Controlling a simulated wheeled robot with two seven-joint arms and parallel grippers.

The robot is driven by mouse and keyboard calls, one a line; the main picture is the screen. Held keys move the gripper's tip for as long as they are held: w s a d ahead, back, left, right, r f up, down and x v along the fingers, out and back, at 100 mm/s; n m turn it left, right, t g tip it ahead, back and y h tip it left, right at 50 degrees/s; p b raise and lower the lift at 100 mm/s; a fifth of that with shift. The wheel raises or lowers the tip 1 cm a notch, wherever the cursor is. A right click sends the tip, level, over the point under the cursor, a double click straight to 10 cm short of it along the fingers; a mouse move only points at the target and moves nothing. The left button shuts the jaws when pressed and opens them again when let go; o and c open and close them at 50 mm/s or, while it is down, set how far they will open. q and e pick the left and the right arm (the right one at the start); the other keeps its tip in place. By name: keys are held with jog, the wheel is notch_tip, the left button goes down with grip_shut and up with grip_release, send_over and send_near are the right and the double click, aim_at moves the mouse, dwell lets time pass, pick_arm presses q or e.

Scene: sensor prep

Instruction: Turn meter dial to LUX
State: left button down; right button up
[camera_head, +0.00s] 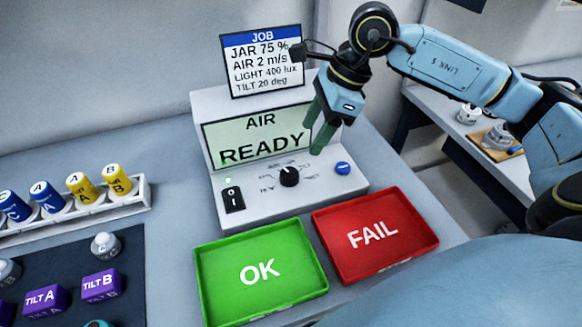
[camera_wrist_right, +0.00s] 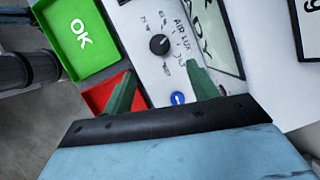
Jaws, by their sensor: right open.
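The meter (camera_head: 262,206) is a light grey sloped box. Its green screen (camera_head: 258,138) reads AIR READY. The black round dial (camera_head: 289,176) sits on its front panel, its small white mark pointing up towards the screen. The dial also shows in the right wrist view (camera_wrist_right: 159,45), with small labels around it, hard to read. My right gripper (camera_head: 315,130) has green fingers, open and empty, above the meter's right side in front of the screen's right end. In the wrist view the dial lies beyond the open fingertips (camera_wrist_right: 160,72), apart from them. My left gripper is not in view.
A rocker switch (camera_head: 233,199) and a blue button (camera_head: 342,168) flank the dial. A green OK tray (camera_head: 262,270) and a red FAIL tray (camera_head: 375,236) lie in front. A JOB card (camera_head: 262,62) stands behind. A rack of cylinders (camera_head: 140,193) stands left.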

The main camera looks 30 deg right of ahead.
aim_at(290, 173)
jog(key=x, duration=1.1)
jog(key=shift+a+b, duration=0.15)
jog(key=shift+b, duration=0.25)
jog(key=shift+c, duration=0.7)
jog(key=c, duration=0.9)
jog(key=shift+o, duration=0.2)
